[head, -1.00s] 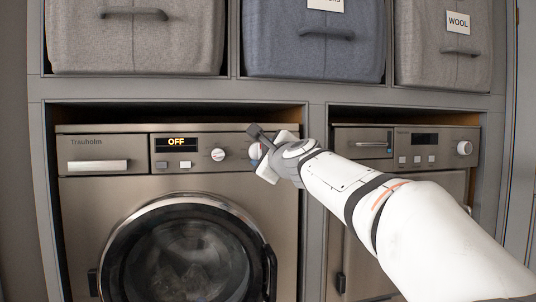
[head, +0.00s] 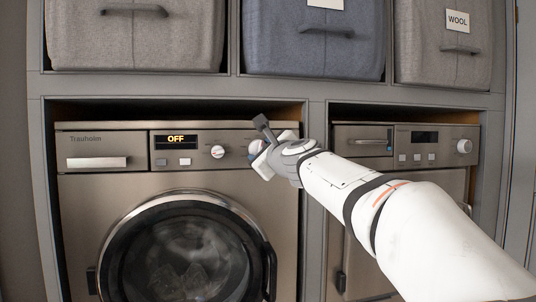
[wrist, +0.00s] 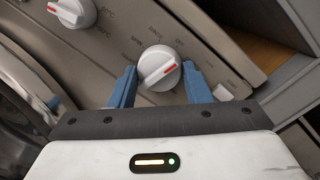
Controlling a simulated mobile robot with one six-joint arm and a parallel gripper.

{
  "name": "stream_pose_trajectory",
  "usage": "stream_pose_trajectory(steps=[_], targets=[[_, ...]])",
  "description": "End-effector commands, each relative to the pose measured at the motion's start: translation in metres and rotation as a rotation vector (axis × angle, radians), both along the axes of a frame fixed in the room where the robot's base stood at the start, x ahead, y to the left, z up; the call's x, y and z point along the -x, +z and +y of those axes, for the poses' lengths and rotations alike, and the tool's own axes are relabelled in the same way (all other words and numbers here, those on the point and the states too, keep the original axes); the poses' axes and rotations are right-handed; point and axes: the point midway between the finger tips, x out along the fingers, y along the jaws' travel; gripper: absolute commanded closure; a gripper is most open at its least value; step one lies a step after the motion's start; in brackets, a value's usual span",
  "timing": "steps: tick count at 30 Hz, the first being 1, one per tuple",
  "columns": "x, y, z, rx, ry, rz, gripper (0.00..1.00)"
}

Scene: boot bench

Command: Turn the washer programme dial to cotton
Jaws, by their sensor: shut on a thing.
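The washer (head: 100,200) is the left machine, and its display (head: 176,139) reads OFF. Its programme dial (wrist: 159,68) is a round white knob with a red mark, set between the two blue fingers of my gripper (wrist: 160,86) in the wrist view. The gripper is shut on the dial. The red mark slants from lower left to upper right in that view. In the head view my gripper (head: 260,152) is at the right end of the washer's panel and partly hides the dial.
A second white knob (head: 218,152) sits left of the dial on the same panel. Another machine (head: 440,150) stands to the right, beyond a grey divider. Fabric bins (head: 315,50) fill the shelf above. The washer's round door (head: 185,255) is shut.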

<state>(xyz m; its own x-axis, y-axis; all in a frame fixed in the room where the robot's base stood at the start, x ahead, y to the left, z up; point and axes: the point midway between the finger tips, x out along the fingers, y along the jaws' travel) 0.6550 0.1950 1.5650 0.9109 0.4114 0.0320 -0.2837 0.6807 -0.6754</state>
Motion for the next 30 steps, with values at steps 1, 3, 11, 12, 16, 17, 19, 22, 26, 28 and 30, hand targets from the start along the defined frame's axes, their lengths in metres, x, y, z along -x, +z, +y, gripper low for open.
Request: stream_pose_trajectory(steps=[1, 3, 11, 12, 16, 17, 19, 22, 26, 28, 30], targets=[[0.0022, 0.0053, -0.0002, -0.042, -0.001, -0.001, 0.79], [0.0022, 0.0052, -0.0003, -0.098, -0.001, 0.015, 0.79], [0.0022, 0.0049, -0.0003, -0.282, 0.0, 0.069, 0.79], [0.0023, 0.0048, -0.0002, -0.306, 0.0, 0.076, 0.79], [0.0022, 0.0051, -0.0003, -0.37, -0.001, 0.095, 0.79], [0.0022, 0.005, -0.0004, -0.382, -0.001, 0.098, 0.79], [0.0023, 0.0051, -0.0003, -0.404, -0.001, 0.105, 0.79], [0.0023, 0.0053, -0.0001, -0.429, 0.0, 0.111, 0.79], [0.0024, 0.0054, 0.0, -0.445, 0.0, 0.116, 0.79], [0.0024, 0.0056, 0.0, -0.449, 0.001, 0.117, 0.79], [0.0024, 0.0056, 0.0, -0.45, 0.001, 0.118, 0.79]])
